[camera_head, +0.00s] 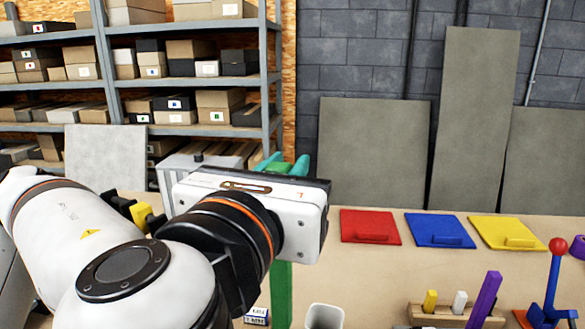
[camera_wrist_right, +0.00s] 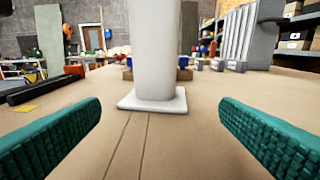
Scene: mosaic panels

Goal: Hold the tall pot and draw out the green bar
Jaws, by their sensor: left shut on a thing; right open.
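My left gripper (camera_head: 283,164) shows its teal fingertips beyond its white body in the head view. It is shut on the green bar (camera_head: 281,296), which hangs upright below it; the bar's lower end is cut off by the frame. The tall white pot (camera_head: 325,317) shows only its open rim at the bottom edge, just right of the bar. In the right wrist view the pot (camera_wrist_right: 154,50) stands upright on its square foot, its top out of frame. My right gripper (camera_wrist_right: 160,108) is open, its teal fingers apart on either side of the pot, not touching it.
Red (camera_head: 370,227), blue (camera_head: 440,231) and yellow (camera_head: 507,233) panels lie along the table's back. A wooden block (camera_head: 455,317) with small pegs, a purple bar (camera_head: 484,298) and a blue stand (camera_head: 551,290) with a red ball are at right. Bare table lies between.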

